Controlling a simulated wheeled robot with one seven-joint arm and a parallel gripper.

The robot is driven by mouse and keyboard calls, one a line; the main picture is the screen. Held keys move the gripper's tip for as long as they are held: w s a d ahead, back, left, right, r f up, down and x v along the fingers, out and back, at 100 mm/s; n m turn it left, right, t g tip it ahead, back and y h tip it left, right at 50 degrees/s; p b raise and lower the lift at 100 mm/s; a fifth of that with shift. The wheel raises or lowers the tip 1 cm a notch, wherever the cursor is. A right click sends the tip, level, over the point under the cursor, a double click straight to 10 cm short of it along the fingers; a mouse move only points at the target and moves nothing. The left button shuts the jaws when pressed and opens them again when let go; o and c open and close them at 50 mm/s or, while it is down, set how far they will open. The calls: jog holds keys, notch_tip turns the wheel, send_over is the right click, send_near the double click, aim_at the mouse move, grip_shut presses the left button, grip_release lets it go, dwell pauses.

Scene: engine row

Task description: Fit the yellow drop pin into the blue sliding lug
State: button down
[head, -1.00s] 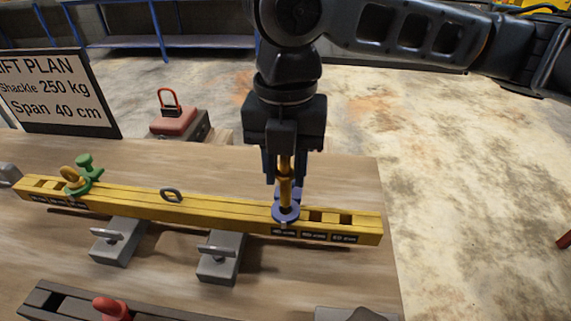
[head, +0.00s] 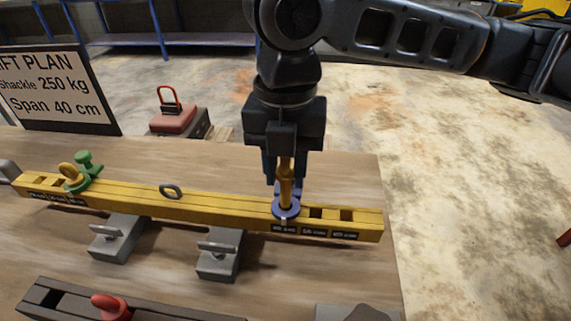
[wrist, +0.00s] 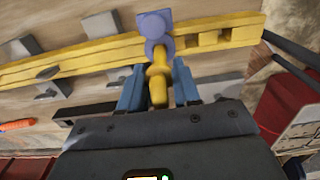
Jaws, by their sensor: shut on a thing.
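My gripper (head: 286,178) points down over the right part of the yellow beam (head: 230,212) and is shut on the yellow drop pin (head: 286,190). The pin stands upright, its lower end at the blue sliding lug (head: 287,212) on the beam. How deep it sits in the lug is hidden. In the wrist view the pin (wrist: 158,82) lies between the blue-grey fingers and meets the blue lug (wrist: 154,24). A green lug (head: 85,178) with a yellow pin (head: 70,172) sits at the beam's left end.
Grey stands (head: 220,255) support the beam on the wooden table (head: 150,160). A dark beam with a red piece (head: 110,307) lies in front. A sign (head: 58,90) reading "Span 40 cm" and a red shackle block (head: 173,118) stand behind. Open slots lie right of the blue lug.

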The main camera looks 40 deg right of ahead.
aim_at(286, 203)
jog(key=shift+f+b, duration=1.8)
jog(key=shift+f, duration=0.9)
jog(key=c, duration=0.7)
grip_release()
notch_tip(286, 203, up, 8)
jog(key=shift+f+p, duration=0.1)
jog(key=shift+p, duration=0.2)
